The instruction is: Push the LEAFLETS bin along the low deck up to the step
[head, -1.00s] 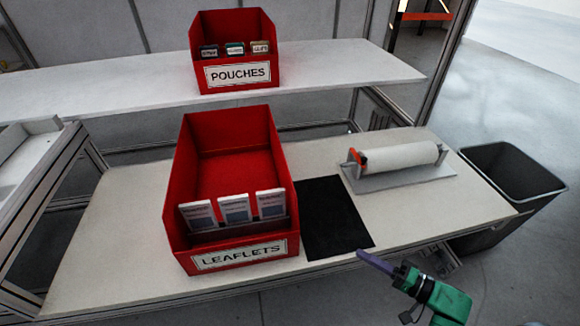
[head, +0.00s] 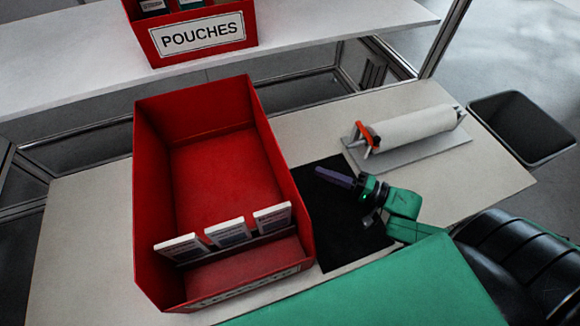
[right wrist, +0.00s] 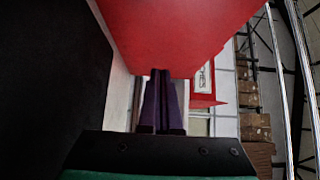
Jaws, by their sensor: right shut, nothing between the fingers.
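The red LEAFLETS bin (head: 215,180) stands on the low deck (head: 80,220), with several white leaflet packs along its front; its label is seen only edge-on at the bottom. My right gripper (head: 322,172) is shut and empty, over the black mat (head: 345,235) just right of the bin's right wall. In the right wrist view its purple fingers (right wrist: 161,78) are together and point at a red wall (right wrist: 180,35); whether they touch it I cannot tell. The raised back shelf (head: 75,60) forms the step behind the bin. My left gripper is not in view.
The red POUCHES bin (head: 200,38) stands on the raised shelf. A white roll on a grey stand (head: 415,130) lies right of the mat. A dark waste bin (head: 520,125) stands off the deck's right end. The deck left of the LEAFLETS bin is clear.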

